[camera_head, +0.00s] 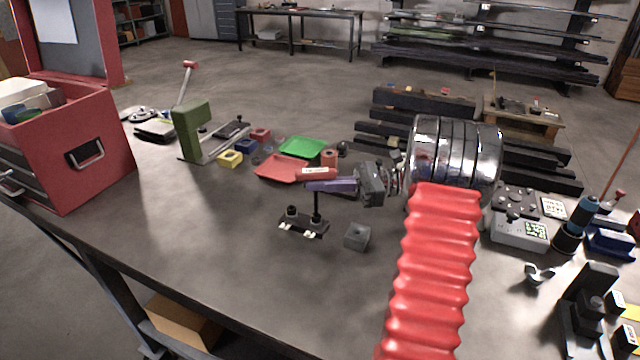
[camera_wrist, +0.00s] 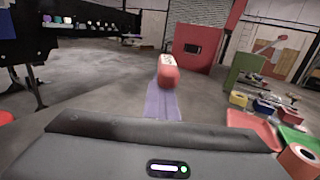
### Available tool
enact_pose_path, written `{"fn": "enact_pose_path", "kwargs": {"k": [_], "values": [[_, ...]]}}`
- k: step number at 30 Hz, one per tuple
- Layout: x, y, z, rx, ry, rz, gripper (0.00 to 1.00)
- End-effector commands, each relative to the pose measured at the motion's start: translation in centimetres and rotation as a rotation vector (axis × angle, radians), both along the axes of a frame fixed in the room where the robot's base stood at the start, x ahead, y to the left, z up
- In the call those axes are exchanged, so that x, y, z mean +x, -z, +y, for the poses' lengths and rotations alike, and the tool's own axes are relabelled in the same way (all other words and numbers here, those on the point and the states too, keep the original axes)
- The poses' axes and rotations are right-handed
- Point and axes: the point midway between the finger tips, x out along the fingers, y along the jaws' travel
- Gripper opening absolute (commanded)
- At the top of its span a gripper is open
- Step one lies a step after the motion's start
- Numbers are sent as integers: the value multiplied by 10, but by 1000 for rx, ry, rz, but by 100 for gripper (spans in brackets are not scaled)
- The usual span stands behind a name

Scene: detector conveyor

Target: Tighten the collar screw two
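My gripper (camera_head: 330,184), with purple fingers, reaches left from its grey body over the bench. It also shows in the wrist view (camera_wrist: 163,102). The fingers appear shut on a red-handled tool (camera_head: 317,173), which has a pale label; its handle shows at the fingertips in the wrist view (camera_wrist: 168,70). A thin black shaft runs straight down from the tool. A small black fixture (camera_head: 304,226) carries two dark round collars and pale tags. The shaft's lower end meets the right collar (camera_head: 318,223); exact seating is too small to tell. The left collar (camera_head: 292,210) stands clear.
A grey block (camera_head: 357,237) sits close right of the fixture. Red (camera_head: 275,170) and green (camera_head: 303,148) trays lie behind, with a green stand (camera_head: 192,130) and red toolbox (camera_head: 85,140) at left. The front left bench is clear.

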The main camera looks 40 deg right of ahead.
Motion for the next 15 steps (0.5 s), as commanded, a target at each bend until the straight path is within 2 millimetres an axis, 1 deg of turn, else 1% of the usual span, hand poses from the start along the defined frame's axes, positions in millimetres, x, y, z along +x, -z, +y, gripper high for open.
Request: {"fn": "enact_pose_path", "kwargs": {"k": [15], "values": [[0, 9, -1, 1, 2, 1, 0]]}}
